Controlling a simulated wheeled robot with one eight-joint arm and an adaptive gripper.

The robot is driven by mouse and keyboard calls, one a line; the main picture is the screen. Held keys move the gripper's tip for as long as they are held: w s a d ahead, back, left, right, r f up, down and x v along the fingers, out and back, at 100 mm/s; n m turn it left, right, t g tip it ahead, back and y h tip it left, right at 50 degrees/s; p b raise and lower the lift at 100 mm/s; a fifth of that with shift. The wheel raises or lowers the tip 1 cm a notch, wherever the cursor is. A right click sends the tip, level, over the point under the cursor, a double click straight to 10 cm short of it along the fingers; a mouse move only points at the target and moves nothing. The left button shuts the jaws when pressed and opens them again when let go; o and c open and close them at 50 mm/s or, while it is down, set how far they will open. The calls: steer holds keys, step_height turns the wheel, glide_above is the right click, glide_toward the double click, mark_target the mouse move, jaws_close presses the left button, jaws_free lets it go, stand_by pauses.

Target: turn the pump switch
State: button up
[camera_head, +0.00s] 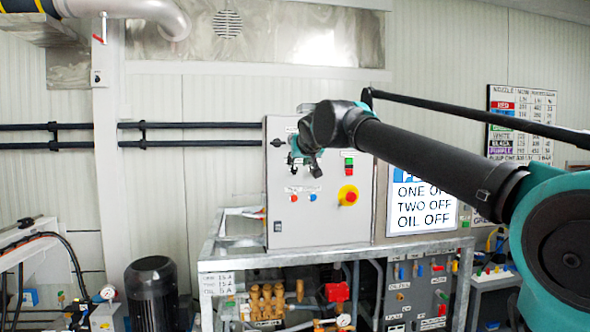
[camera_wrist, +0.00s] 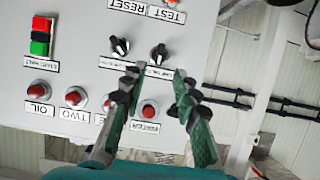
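The grey control box (camera_head: 320,215) stands on a metal frame in the head view. In the wrist view its panel (camera_wrist: 75,60) appears upside down, with two black rotary switches. One switch (camera_wrist: 159,52) lies just beyond the gap between my fingertips; the other switch (camera_wrist: 120,46) is to its left. Their labels are too small to read. My gripper (camera_wrist: 157,76) is open and empty, its green-padded fingers pointing at the panel. In the head view my gripper (camera_head: 306,162) is in front of the box's upper part and hides some of the switches.
A red emergency button (camera_head: 348,195) and a red-green button (camera_head: 349,166) are on the box. Red round buttons (camera_wrist: 75,97) lie near my fingers. A screen (camera_head: 422,205) reads OFF for TWO and OIL. A black motor (camera_head: 152,295) stands lower left.

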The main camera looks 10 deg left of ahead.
mark_target(295, 168)
steer(key=x, duration=0.7)
steer(key=shift+w+f, duration=0.1)
steer(key=shift+w, duration=0.15)
jaws_close()
